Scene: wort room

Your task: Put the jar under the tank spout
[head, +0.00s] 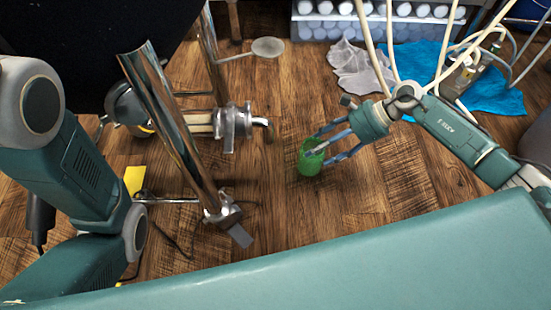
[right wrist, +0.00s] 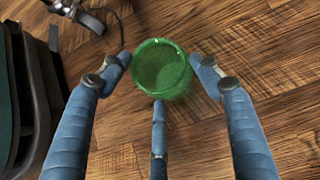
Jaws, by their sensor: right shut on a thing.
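The jar (head: 311,158) is green and see-through. My right gripper (head: 330,146) is shut on it, with its blue fingers around the rim. In the right wrist view the open top of the jar (right wrist: 163,68) shows between the fingers (right wrist: 163,85). The tank (head: 85,35) is the large dark body at the upper left, only partly in frame. A metal valve fitting (head: 232,122), which looks like the tank spout, points right, its end a short way left of and above the jar in the head view. My left arm comes in from the left; its gripper is not visible.
Shiny metal legs (head: 168,120) stand under the tank, left of the spout. A grey cloth (head: 358,68) and a blue cloth (head: 415,62) lie on the floor behind. A crate of bottles (head: 345,27) stands at the back. The wooden floor around the jar is clear.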

